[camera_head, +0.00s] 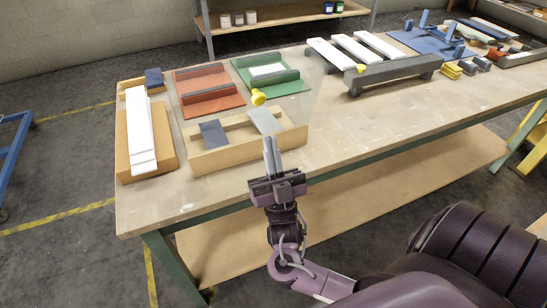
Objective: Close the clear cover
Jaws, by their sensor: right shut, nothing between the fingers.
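The clear cover (300,100) is a see-through panel that appears raised above the low wooden box (225,159). Its faint edges are hard to make out, and I cannot tell its exact tilt. A yellow knob (258,98) shows on it. The box holds a dark blue block (213,134) and a grey piece (264,121). My right gripper (271,146) is shut and empty, with its fingers pointing away from me at the front of the box. They overlap the box's front wall in the picture, and contact cannot be told. My left gripper is out of view.
A red tray (212,103) and a green tray (290,86) lie behind the box. A brown board with white strips (138,130) lies left. A dark rail (395,72) and white slats (350,50) stand right. The table (370,130) is clear right of my gripper.

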